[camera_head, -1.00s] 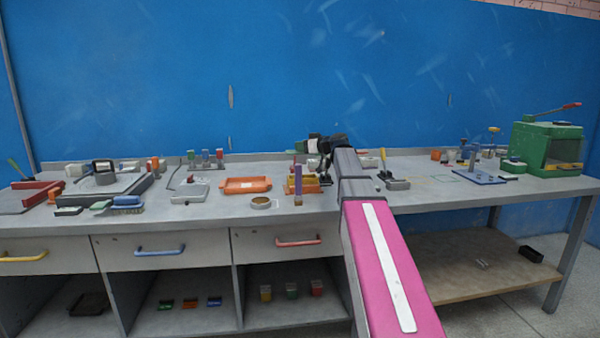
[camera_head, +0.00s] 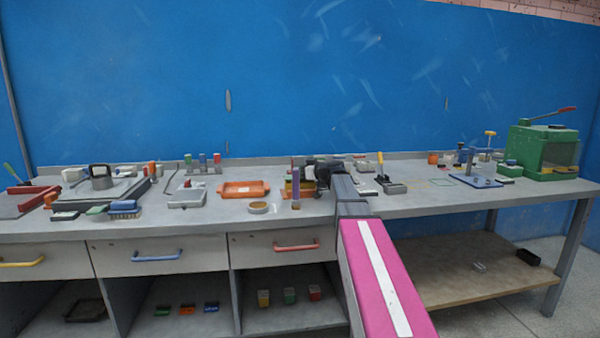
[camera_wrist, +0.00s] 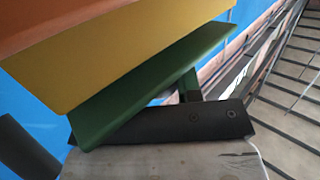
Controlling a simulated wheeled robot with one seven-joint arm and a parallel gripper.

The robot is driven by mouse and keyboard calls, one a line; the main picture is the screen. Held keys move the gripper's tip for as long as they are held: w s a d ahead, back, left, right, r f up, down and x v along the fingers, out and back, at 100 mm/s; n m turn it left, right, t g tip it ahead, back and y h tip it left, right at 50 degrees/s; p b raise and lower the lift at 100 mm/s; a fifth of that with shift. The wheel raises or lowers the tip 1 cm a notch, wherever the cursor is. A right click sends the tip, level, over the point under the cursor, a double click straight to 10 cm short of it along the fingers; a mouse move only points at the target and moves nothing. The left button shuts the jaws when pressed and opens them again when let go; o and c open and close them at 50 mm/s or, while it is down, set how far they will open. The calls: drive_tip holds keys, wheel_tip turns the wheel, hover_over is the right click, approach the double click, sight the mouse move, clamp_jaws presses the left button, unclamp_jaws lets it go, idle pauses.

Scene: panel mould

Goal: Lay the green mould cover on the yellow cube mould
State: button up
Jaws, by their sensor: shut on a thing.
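The green mould cover (camera_wrist: 150,85) is a flat plate with a small upright part, lying close along the yellow face in the wrist view. I cannot tell whether cover and mould touch or whether they are level. My gripper (camera_head: 318,172) is at the mould, shut on the cover; in the wrist view a dark finger (camera_wrist: 165,125) crosses below the plate.

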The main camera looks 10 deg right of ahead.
drive_tip(key=shift+f, duration=0.25)
drive_tip(key=shift+s+f, duration=0.2)
drive_tip(key=shift+f, duration=0.3)
drive_tip(key=o, duration=0.9)
drive_tip(key=shift+o, duration=0.2)
drive_tip(key=shift+a, duration=0.1)
drive_tip(key=shift+r, duration=0.5)
drive_tip(key=v, duration=1.2)
drive_tip(key=shift+r, duration=0.15)
drive_tip(key=shift+w, duration=0.2)
